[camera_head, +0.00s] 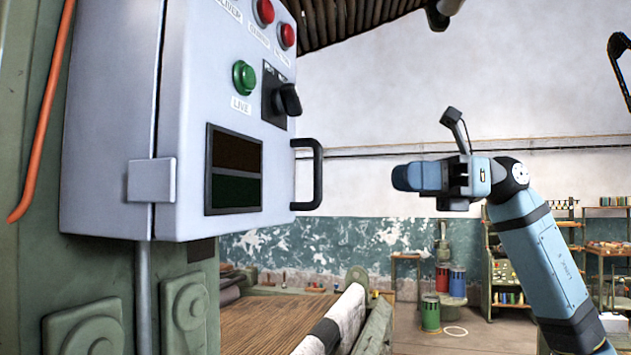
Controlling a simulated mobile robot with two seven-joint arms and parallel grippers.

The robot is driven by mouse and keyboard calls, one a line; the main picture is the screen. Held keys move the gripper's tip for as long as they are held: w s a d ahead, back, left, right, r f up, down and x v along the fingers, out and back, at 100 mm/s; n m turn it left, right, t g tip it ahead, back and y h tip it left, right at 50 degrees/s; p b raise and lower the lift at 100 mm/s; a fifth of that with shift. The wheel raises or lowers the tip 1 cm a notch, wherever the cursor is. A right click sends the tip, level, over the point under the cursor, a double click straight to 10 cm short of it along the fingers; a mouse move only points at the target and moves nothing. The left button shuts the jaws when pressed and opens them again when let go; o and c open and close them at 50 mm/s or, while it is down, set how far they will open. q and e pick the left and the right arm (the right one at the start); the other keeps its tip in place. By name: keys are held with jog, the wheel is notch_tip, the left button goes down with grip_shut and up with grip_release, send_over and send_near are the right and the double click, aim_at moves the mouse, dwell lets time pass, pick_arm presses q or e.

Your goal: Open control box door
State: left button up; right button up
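The grey control box (112,120) fills the left of the head view. Its door (190,130) sits flush against the body, with no gap visible at the seam. A hinge block (152,181) is on the near edge. A black bar handle (318,175) stands out from the door's far right edge. My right gripper (455,122) is in the air to the right of the handle, clear of it and touching nothing visible. Its fingers show small and edge-on, so their opening cannot be made out. My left gripper is not in view.
The door carries red buttons (287,36), a green button (244,77), a black rotary knob (288,99) and a dark display panel (234,170). An orange conduit (45,115) runs at far left. A loom-like machine with brown warp (265,320) lies below. Air between handle and gripper is free.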

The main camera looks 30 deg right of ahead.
aim_at(317, 194)
jog(key=p+x, duration=0.4)
jog(key=x, duration=0.9)
jog(key=shift+s+a+r, duration=0.1)
jog(key=shift+a+r, duration=0.05)
jog(key=shift+a, duration=0.25)
grip_shut()
